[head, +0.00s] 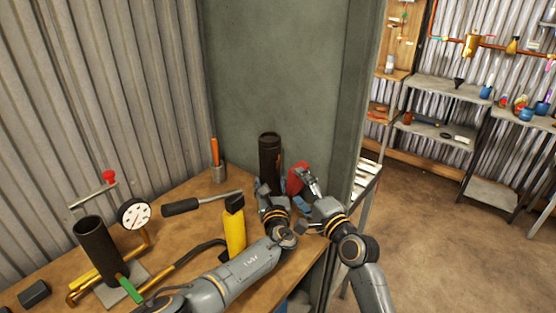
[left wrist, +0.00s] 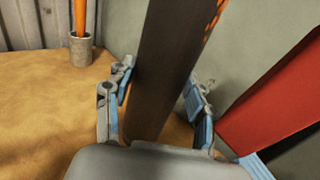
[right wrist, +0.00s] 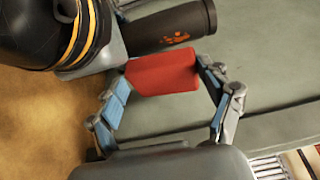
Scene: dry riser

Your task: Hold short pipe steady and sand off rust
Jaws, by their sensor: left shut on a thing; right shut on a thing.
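A dark pipe (head: 270,157) with orange rust marks stands upright on the workbench near the green-grey panel. My left gripper (head: 270,199) is shut on its lower part; the left wrist view shows the pipe (left wrist: 165,75) between the two fingers. My right gripper (head: 308,190) is shut on a red block (head: 295,179), just right of the pipe. In the right wrist view the block (right wrist: 162,74) sits between the fingertips, and the pipe with its rust marks (right wrist: 172,40) lies beyond it. A small gap shows between block and pipe. The block's sanding face cannot be made out.
The panel (head: 285,75) stands close behind the pipe. Shelves (head: 450,90) stand far right.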

